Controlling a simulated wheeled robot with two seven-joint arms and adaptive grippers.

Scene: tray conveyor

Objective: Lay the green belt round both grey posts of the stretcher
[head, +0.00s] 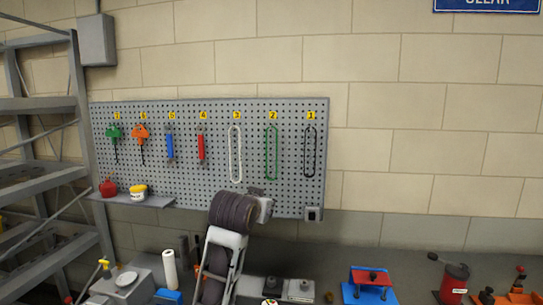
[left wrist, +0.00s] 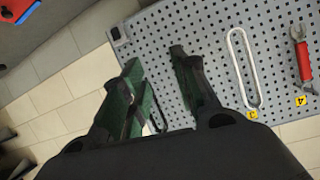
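The green belt (head: 272,152) hangs as a long loop on the pegboard under label 2 in the head view. My left gripper (head: 262,202) is in front of the board's lower edge, below the green belt and apart from it in the picture. In the left wrist view the left gripper (left wrist: 157,60) has its fingers spread, with nothing visible held between them. The green belt cannot be made out for sure there. A low grey block (head: 275,288) with short uprights at the bottom of the head view may be the stretcher; its posts are not clear. My right gripper is out of view.
On the pegboard (head: 220,190), a white belt (head: 236,153) and a black belt (head: 310,150) hang on either side of the green one. Hand tools hang further left. A blue-and-red fixture (head: 368,285) and a dark red grinder-like item (head: 454,283) stand at lower right.

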